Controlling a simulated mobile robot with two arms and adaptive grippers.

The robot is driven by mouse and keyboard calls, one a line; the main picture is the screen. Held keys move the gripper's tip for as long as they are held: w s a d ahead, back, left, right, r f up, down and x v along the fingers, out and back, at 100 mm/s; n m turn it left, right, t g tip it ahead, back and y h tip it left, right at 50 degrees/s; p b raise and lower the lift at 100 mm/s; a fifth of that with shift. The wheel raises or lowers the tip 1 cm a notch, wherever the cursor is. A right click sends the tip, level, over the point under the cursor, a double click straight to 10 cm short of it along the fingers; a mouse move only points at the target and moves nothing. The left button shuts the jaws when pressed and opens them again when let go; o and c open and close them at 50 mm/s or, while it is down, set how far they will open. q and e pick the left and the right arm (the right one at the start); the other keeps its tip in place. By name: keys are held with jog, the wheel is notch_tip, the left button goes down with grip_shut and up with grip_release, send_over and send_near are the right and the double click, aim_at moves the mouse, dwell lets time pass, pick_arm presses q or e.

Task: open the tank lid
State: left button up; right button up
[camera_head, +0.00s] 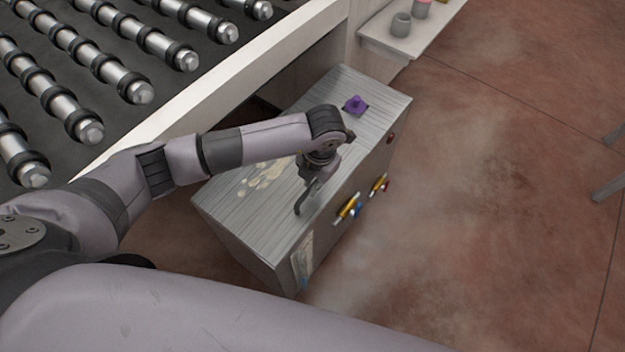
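The tank is a grey metal box on the floor (262,262), below the edge of the roller machine. Its flat, brushed-metal lid (285,130) lies level on top and looks closed. A purple knob (355,104) stands near the far end of the lid. My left gripper (302,203) points down over the lid's right side, nearer to me than the knob and apart from it. One dark curved finger shows clearly; the other is hidden or merges with the hand, so its opening is unclear. Whether the fingertip touches the lid is also unclear. My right gripper is not in view.
The roller conveyor (90,60) with its white side edge (225,75) borders the tank on the left. Coloured fittings (350,208) stick out of the tank's right side. A shelf with small cups (401,25) stands behind. Red-brown floor (480,220) is free on the right.

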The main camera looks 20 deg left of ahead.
pick_arm(q)
grip_shut()
jog(key=shift+a, duration=0.1)
dwell(0.4)
jog(key=o, duration=0.5)
grip_release()
jog(key=shift+o, duration=0.2)
notch_tip(320, 180, up, 12)
jog(key=d, duration=0.1)
jog(key=shift+s+d, duration=0.25)
